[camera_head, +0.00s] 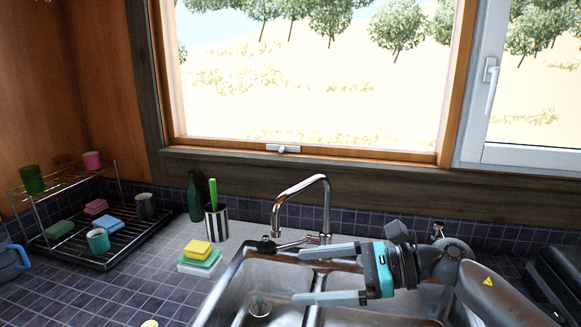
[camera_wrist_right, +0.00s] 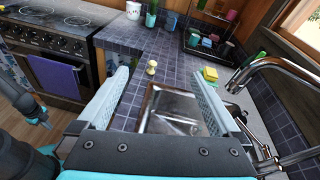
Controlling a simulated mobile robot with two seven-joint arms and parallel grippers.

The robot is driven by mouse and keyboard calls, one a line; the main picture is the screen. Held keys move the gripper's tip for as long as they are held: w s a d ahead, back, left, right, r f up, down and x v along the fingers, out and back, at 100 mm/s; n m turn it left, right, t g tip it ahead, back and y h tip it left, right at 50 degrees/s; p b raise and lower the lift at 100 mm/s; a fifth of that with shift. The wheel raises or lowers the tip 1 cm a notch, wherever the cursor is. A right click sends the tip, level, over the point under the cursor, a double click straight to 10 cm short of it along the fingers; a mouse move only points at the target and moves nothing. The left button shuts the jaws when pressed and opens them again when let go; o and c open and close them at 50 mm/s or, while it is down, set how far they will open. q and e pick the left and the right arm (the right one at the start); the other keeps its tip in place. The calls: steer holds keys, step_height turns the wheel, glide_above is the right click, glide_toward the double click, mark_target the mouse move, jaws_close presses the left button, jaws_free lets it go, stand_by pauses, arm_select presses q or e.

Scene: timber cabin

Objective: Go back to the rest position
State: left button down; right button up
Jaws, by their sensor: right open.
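My right gripper (camera_head: 300,276) reaches in from the right over the sink (camera_head: 232,284). Its two pale fingers point left and are spread apart with nothing between them. In the right wrist view the fingers of the right gripper (camera_wrist_right: 158,78) frame the sink basin and counter beyond. My left gripper does not show in the head view.
The chrome faucet (camera_head: 302,190) arches behind the right gripper. Stacked sponges (camera_head: 199,250), a striped cup (camera_head: 216,222) and a dish rack (camera_head: 126,240) stand to the left. A stove (camera_wrist_right: 52,45) shows in the wrist view. The front left counter is mostly clear.

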step_height(320, 180, up, 5)
steer(key=w+d+m+t+h, duration=0.2)
steer(key=w+m+t, duration=0.1)
steer(key=m+t, duration=1.55)
steer(key=s+d+f+m+g+h, duration=0.3)
steer(key=d+f+m+h, duration=0.35)
steer(key=m, duration=0.65)
steer(key=s+d+f+m+g+h, duration=0.35)
steer(key=f+m+h, duration=0.35)
steer(key=f+m, duration=0.4)
steer(key=s+f+m+g, duration=0.5)
steer(key=s, duration=0.6)
steer(key=s+f+m+g, duration=0.5)
steer(key=s+g, duration=0.1)
steer(key=s, duration=0.5)
step_height(320, 180, down, 29)
steer(key=s+g+b, duration=0.1)
steer(key=s+b, duration=0.1)
steer(key=b, duration=0.4)
arm_select(q)
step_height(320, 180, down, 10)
steer(key=b, duration=0.4)
arm_select(e)
steer(key=s+d+f+g, duration=0.1)
steer(key=s+d+f, duration=0.2)
steer(key=s+f, duration=1.1)
step_height(320, 180, down, 3)
steer(key=shift+s+f+n, duration=0.1)
steer(key=shift+s+n, duration=0.3)
steer(key=shift+n, duration=0.05)
